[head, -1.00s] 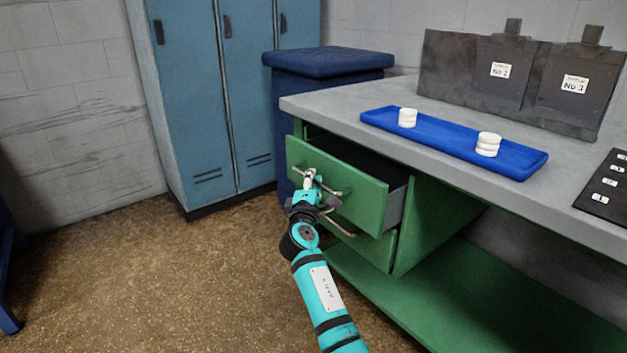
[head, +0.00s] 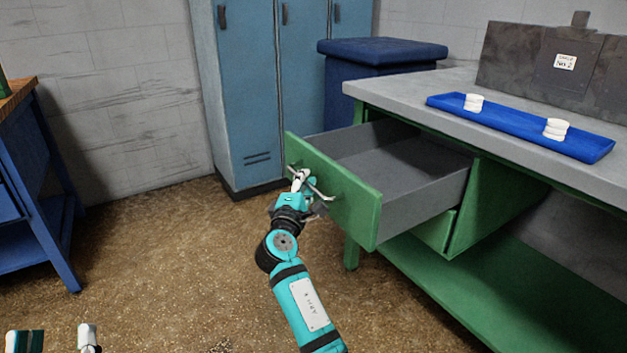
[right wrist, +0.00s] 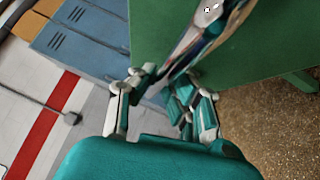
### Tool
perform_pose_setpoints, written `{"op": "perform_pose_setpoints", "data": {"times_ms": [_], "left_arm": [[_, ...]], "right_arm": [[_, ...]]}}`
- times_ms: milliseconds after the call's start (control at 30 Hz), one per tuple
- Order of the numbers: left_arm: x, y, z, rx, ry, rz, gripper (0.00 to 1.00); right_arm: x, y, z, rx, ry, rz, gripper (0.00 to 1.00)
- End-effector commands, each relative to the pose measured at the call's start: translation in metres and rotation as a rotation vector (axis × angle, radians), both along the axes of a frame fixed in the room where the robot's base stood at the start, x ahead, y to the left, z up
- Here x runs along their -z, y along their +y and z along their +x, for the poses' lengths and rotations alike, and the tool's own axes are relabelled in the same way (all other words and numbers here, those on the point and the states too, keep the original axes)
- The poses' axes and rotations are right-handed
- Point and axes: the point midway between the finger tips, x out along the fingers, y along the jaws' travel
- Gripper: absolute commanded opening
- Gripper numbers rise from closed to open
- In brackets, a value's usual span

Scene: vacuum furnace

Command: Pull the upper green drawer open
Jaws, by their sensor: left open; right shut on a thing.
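The upper green drawer (head: 350,208) is pulled well out of the green workbench, and its grey inside looks empty. My right gripper (head: 302,184) is shut on the metal bar handle (head: 321,190) on the drawer front. In the right wrist view the shiny handle (right wrist: 203,32) runs between the fingers of my right gripper (right wrist: 160,100), close to the green drawer front (right wrist: 245,45). My left gripper (head: 56,340) shows only its fingertips at the bottom left corner, open and apart from everything.
A blue tray (head: 510,128) with stacks of white discs lies on the grey benchtop (head: 410,90). Blue lockers (head: 245,90) and a dark blue cabinet (head: 380,50) stand behind. A blue bench (head: 55,190) stands at left. The floor before the drawer is clear.

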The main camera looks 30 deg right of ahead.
Motion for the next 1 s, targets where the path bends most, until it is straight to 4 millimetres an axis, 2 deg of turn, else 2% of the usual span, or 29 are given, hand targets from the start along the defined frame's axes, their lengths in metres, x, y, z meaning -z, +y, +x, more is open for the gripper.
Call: {"op": "perform_pose_setpoints", "data": {"times_ms": [333,367,533,833,1000], "left_arm": [[-0.001,0.0,0.0,0.0,-0.003,-0.001,0.53],[-0.001,0.0,0.0,0.0,-0.003,-0.001,0.53],[0.0,0.0,0.0,0.0,-0.002,-0.001,0.53],[-0.001,0.0,0.0,0.001,-0.002,-0.002,0.53],[-0.001,0.0,0.0,0.001,-0.002,-0.001,0.53]], "right_arm": [[-0.003,0.002,0.0,-0.002,-0.006,0.0,0.0],[-0.003,0.002,0.0,-0.002,-0.006,0.0,0.14],[-0.002,0.001,0.0,-0.002,-0.003,0.0,0.36],[-0.003,0.001,0.0,0.0,-0.002,-0.001,0.36],[-0.024,0.001,0.0,0.0,-0.006,0.001,0.36]]}}
